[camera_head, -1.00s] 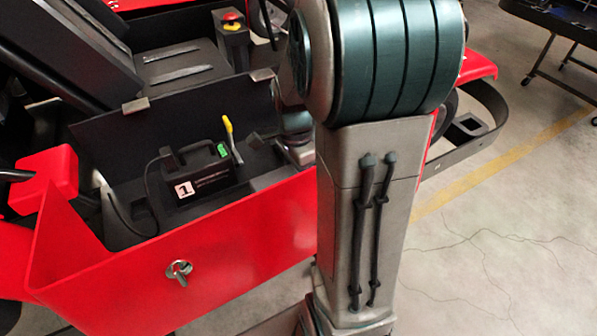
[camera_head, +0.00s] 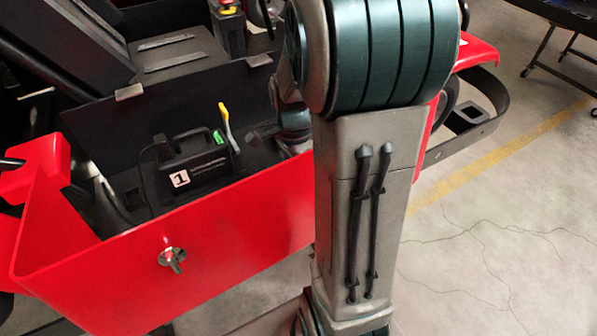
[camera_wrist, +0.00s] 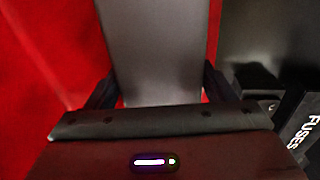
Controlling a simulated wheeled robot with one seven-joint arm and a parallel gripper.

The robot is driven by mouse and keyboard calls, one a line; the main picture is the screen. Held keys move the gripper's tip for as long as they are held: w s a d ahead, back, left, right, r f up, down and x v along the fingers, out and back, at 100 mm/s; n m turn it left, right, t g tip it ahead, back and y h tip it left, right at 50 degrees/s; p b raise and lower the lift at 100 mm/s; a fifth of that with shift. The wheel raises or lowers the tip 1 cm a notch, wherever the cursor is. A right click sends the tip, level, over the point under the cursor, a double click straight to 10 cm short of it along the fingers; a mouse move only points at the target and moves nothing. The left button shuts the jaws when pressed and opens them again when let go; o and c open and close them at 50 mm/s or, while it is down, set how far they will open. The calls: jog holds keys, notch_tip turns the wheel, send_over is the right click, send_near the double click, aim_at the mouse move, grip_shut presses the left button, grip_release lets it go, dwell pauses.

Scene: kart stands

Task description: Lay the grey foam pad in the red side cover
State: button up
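The grey foam pad (camera_wrist: 155,45) fills the upper middle of the wrist view, between the two dark fingers of my gripper (camera_wrist: 158,88). The fingers press against its left and right edges, so my gripper appears shut on it. The pad's far end runs out of the picture. The red side cover (camera_head: 225,215) is the open red box side in the head view, with a metal latch on its front. Red surface also shows in the wrist view (camera_wrist: 40,70), left of and behind the pad. In the head view, I cannot make out the pad or my fingertips.
A black case (camera_head: 195,165) marked 1, with a cable, stands inside the red-walled space. A yellow-handled tool (camera_head: 225,118) stands beside it. A dark part labelled FUSES (camera_wrist: 308,125) is close on the right in the wrist view. Open floor (camera_head: 480,250) lies to the right.

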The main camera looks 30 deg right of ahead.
jog(key=o, duration=0.3)
jog(key=shift+o, duration=0.2)
notch_tip(320, 180, up, 14)
jog(key=w, duration=0.2)
jog(key=shift+f, duration=0.15)
